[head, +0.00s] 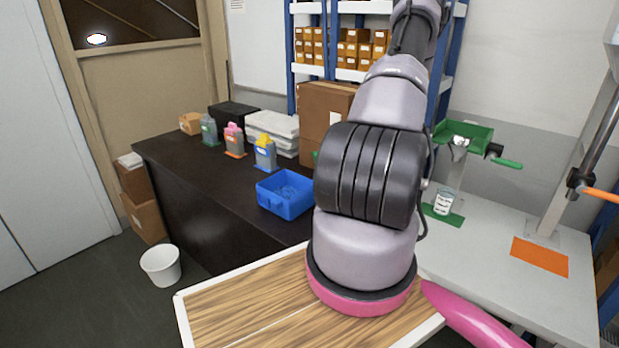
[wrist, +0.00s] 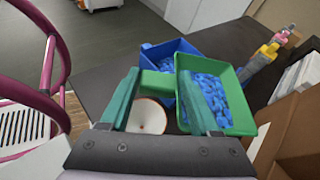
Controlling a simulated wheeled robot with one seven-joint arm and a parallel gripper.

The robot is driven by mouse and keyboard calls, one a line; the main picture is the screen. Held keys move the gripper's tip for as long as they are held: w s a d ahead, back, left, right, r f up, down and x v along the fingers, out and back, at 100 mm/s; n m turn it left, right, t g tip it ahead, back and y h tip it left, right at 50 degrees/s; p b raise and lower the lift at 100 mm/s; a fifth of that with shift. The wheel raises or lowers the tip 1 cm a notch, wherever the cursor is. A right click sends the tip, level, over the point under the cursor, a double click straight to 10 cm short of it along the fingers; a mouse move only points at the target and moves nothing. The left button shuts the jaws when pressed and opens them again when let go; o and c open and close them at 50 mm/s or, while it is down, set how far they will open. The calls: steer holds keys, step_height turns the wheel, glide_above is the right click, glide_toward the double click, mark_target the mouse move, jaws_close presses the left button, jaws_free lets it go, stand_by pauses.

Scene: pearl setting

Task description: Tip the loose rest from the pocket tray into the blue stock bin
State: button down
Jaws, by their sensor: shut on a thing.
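In the wrist view my gripper (wrist: 160,76) is shut on the green handle of the pocket tray (wrist: 242,112). The tray is a green open tray with many loose blue pieces (wrist: 208,92) lying in it; its pockets cannot be made out. The blue stock bin (wrist: 150,58) shows just beyond and left of the tray, partly hidden by it. In the head view the blue stock bin (head: 286,206) stands on the dark counter, with some bluish contents. There my arm hides the gripper and nearly all of the tray.
A cardboard box (head: 322,115) stands behind, close to the tray. A wooden-topped table (head: 240,305) is in front. A green hopper (head: 465,132) stands at the right.

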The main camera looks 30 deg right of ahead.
steer(key=w+a+r+n+g, duration=0.1)
steer(key=w+a+r, duration=0.1)
steer(key=r, duration=1)
steer(key=w+a+r, duration=0.3)
steer(key=r, duration=0.9)
steer(key=w+d+f+n+g, duration=0.1)
steer(key=d+f+n+g, duration=0.1)
steer(key=d, duration=0.3)
steer(key=w+d+f+n+g+y, duration=0.1)
steer(key=w+d+f+n+g, duration=0.1)
steer(key=d+n+g, duration=0.1)
steer(key=shift+d+f+g, duration=0.25)
steer(key=shift+d+g, duration=0.25)
steer(key=shift+d, duration=0.7)
steer(key=shift+f, duration=0.1)
